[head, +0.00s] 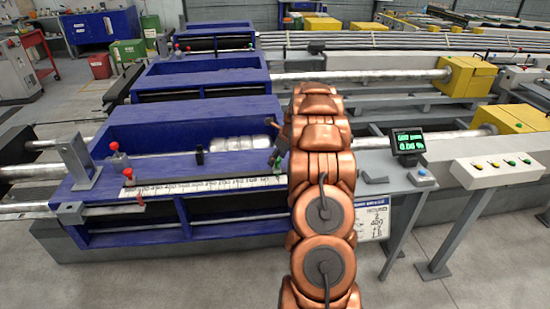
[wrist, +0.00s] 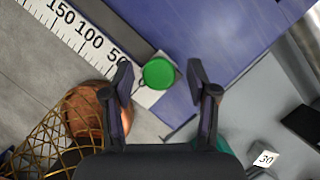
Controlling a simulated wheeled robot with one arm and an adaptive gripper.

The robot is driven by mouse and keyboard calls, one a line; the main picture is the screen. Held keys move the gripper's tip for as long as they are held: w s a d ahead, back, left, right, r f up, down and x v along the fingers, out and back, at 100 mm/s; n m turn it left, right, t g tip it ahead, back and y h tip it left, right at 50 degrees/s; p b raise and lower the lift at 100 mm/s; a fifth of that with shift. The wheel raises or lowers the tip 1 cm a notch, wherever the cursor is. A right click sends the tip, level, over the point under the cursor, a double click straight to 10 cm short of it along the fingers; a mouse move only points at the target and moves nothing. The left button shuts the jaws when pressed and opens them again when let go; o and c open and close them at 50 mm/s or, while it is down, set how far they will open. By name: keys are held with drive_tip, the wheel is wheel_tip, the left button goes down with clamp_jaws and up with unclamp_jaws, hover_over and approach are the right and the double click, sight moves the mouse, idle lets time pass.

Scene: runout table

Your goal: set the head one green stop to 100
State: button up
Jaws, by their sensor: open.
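The green stop shows in the wrist view as a round green knob (wrist: 158,73) on a pale plate. It sits at the low end of the white scale (wrist: 75,30), just past the 50 mark, with 100 and 150 further to the upper left. My gripper (wrist: 160,78) is open, with one dark finger on each side of the knob; I cannot tell whether they touch it. In the head view the scale (head: 200,186) runs along the front of the nearest blue bench (head: 130,232).
Two red knobs (head: 113,146) (head: 128,172) and a black knob (head: 199,150) stand on the bench left of my arm. A small display (head: 407,143) and a button box (head: 497,168) stand on the right. A block marked 30 (wrist: 265,158) shows in the wrist view.

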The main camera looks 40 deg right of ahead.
drive_tip(key=shift+c, duration=0.5)
clamp_jaws()
